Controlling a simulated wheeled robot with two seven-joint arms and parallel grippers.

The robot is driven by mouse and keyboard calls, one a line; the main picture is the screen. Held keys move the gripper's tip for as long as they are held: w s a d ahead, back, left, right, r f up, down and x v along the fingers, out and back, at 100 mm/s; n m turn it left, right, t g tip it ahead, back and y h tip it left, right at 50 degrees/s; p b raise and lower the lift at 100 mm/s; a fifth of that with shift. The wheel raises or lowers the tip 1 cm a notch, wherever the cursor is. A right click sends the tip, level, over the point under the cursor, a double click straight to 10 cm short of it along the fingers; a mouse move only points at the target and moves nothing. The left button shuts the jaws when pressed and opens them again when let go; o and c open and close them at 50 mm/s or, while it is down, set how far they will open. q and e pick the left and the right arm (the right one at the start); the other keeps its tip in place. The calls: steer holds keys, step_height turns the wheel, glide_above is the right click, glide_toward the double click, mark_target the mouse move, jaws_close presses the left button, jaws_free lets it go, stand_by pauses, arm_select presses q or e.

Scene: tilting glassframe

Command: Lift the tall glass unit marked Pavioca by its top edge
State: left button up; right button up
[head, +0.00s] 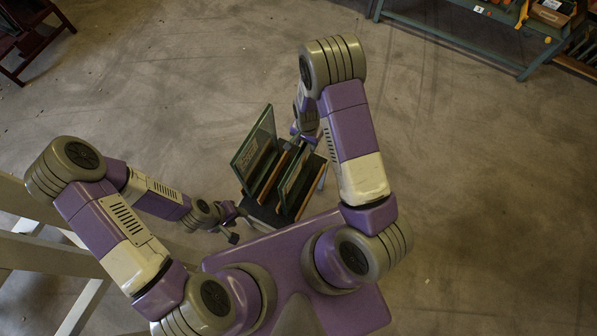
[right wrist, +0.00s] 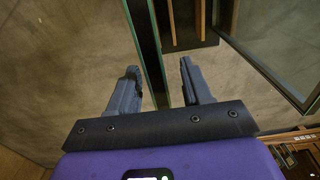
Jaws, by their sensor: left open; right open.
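Two glass units stand tilted in a dark rack (head: 262,214) with wooden strips. The taller unit (head: 252,153) is at the left in the head view, with pale lettering too small to read. A smaller unit (head: 295,181) stands to its right. My right gripper (right wrist: 159,68) is open, its fingers on either side of a greenish glass edge (right wrist: 153,50) in the right wrist view; contact cannot be told. In the head view, the right arm largely hides that gripper behind the rack's far end. My left gripper (head: 236,226) is open beside the rack's near left side.
Another glass pane (right wrist: 272,40) shows at the upper right of the right wrist view. A green metal bench (head: 455,40) stands at the back right. A pale frame (head: 45,255) is at the left, and a dark red chair (head: 25,35) at the far left. Much floor is clear.

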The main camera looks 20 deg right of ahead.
steer(key=shift+s+f, duration=0.15)
steer(key=shift+f, duration=0.6)
steer(key=shift+c, duration=0.5)
jaws_close()
steer(key=shift+r, duration=0.1)
